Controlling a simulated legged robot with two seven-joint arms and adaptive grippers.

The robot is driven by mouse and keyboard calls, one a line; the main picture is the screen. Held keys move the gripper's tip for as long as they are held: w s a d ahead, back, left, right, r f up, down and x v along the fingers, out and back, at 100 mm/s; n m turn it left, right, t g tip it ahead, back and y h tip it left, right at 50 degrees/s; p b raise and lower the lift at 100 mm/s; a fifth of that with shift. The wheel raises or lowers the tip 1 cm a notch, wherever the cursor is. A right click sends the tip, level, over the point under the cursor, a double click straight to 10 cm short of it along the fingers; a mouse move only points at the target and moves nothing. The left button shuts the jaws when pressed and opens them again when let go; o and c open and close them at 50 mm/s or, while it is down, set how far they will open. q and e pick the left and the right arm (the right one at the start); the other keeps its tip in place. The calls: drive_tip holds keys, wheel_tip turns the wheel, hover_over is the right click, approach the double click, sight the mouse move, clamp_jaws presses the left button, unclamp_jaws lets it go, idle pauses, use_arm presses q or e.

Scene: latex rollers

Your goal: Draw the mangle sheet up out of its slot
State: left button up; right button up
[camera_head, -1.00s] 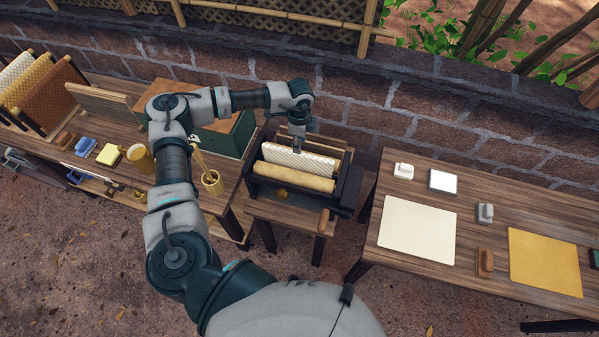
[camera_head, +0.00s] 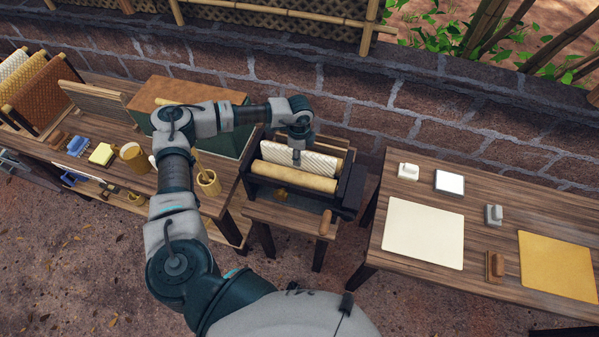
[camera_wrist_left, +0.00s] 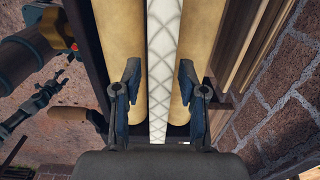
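The mangle sheet (camera_head: 318,164) is pale with a quilted diamond pattern. It stands upright in the mangle (camera_head: 349,190), behind the front tan roller (camera_head: 290,177) in the head view. In the left wrist view the sheet (camera_wrist_left: 161,70) runs as a narrow strip between two tan rollers. My left gripper (camera_head: 297,160) is above the sheet, pointing down. In the left wrist view its two blue fingers (camera_wrist_left: 158,92) are apart, one on each side of the sheet, with no clear contact. The slot is hidden below the sheet. My right gripper is not in view.
A table (camera_head: 390,253) on the right holds a cream sheet (camera_head: 424,231), a yellow sheet (camera_head: 556,266) and small blocks. A left bench carries a cup (camera_head: 208,184), a green box (camera_head: 232,143) and upright patterned panels (camera_head: 45,92). A brick wall (camera_head: 347,98) runs behind.

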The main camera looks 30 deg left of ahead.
use_arm(q)
drive_tip(key=shift+a, duration=0.15)
clamp_jaws()
drive_tip(key=shift+a, duration=0.15)
drive_tip(key=shift+r+p, duration=0.4)
drive_tip(key=shift+r, duration=0.15)
